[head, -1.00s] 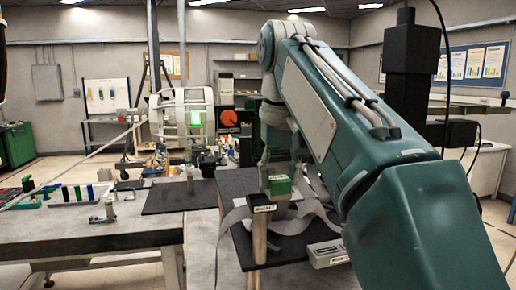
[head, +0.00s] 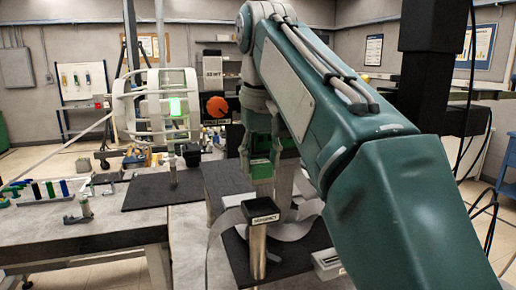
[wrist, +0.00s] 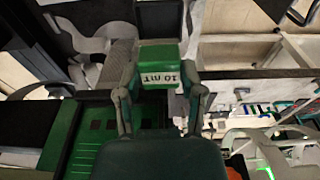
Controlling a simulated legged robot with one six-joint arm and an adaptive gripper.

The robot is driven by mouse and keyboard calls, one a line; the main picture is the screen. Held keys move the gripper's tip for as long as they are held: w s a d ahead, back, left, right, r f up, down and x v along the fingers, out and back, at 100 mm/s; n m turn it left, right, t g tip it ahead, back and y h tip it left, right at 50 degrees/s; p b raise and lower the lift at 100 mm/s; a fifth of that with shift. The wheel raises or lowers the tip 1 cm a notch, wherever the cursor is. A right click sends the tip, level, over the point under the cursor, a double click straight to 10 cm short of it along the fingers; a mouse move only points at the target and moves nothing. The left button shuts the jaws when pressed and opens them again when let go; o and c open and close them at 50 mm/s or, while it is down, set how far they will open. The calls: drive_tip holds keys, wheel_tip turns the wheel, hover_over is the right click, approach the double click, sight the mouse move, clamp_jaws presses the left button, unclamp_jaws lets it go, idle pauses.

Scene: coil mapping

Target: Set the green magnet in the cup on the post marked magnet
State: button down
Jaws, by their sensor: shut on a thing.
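The green magnet (head: 260,169) is a block with a white label reading 10 mT in the wrist view (wrist: 159,60). My gripper (wrist: 160,82) is shut on it, with one finger on each side. In the head view my gripper (head: 261,160) holds the magnet in the air, with a gap between it and the post below. The post marked magnet (head: 258,250) is a metal column with a white label near its top. The cup (head: 261,207) is the dark top of this post; its inside is hard to see.
A dark mat (head: 287,262) lies around the post, with a curled grey strip (head: 225,222) beside it. Another dark mat (head: 150,192) is on the bench to the left. Small coloured pieces (head: 42,190) stand at far left. A white coil frame (head: 150,105) stands behind.

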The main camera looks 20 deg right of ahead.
sight(260, 182)
drive_tip(key=shift+f, duration=2.4)
drive_tip(key=shift+f, duration=0.5)
drive_tip(key=shift+c, duration=0.6)
unclamp_jaws()
drive_tip(key=shift+r, duration=0.1)
drive_tip(key=shift+s+a+r, duration=0.1)
drive_tip(key=shift+s+r, duration=0.1)
drive_tip(key=shift+r, duration=1.6)
drive_tip(key=shift+s+r, duration=0.2)
drive_tip(key=shift+r, duration=1.55)
